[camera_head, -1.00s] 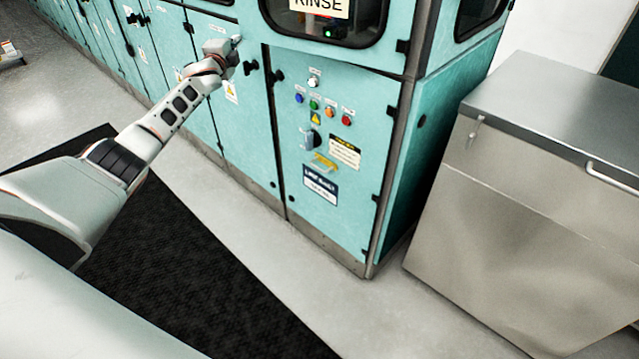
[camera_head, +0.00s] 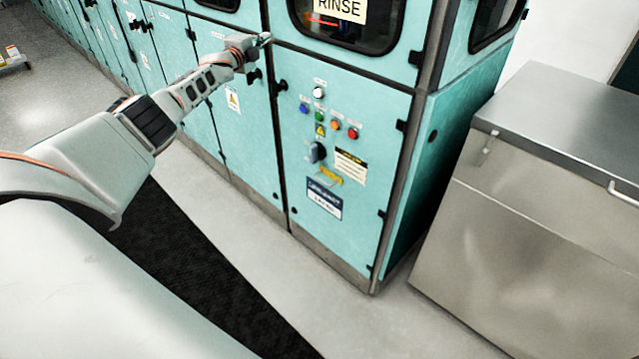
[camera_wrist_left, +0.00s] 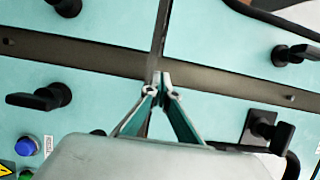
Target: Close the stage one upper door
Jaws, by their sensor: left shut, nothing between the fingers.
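Teal cabinet doors run along the machine. The upper door with a dark window and a RINSE sign (camera_head: 338,8) is at the top of the head view, cut off by the frame. Another upper door with a dark window (camera_head: 218,3) shows to its left, only its bottom part. Both look flush with the frame; I cannot tell which is stage one. My left gripper (camera_head: 265,39) is shut and empty, close to the rail below the upper doors. In the left wrist view its fingertips (camera_wrist_left: 161,84) are together before the frame crossing; contact cannot be told. My right gripper is not in view.
A lower panel with coloured buttons (camera_head: 328,122) sits right of the gripper. Black handles (camera_wrist_left: 262,130) stick out near the fingers. A steel cabinet (camera_head: 540,210) stands at the right. A dark mat (camera_head: 215,285) lies on the floor, with clear floor beside it.

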